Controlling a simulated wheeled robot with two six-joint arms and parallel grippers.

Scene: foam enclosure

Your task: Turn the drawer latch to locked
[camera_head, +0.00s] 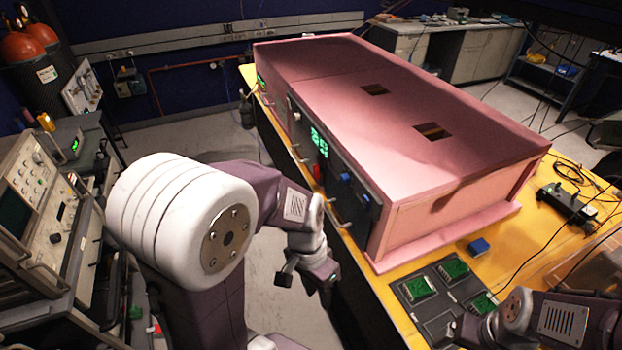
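The pink foam enclosure (400,95) stands on a yellow bench, with a dark front panel (335,165) facing left. The panel carries a green lit display (319,142), a red part (320,170), two blue parts (346,178) and pale bar handles (338,214). I cannot tell for sure which part is the drawer latch or how it is turned. My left gripper (304,284) hangs in front of the panel, low and apart from it. Its fingers are spread and it looks empty. My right gripper (456,331) shows only partly at the lower right; its fingers are unclear.
A black tray (437,313) with green circuit boards and a small blue block (478,247) lie on the yellow bench (388,298). A black device with cables (567,202) lies at the right. Instruments on a cart (45,215) stand at the left. Open floor lies before the bench.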

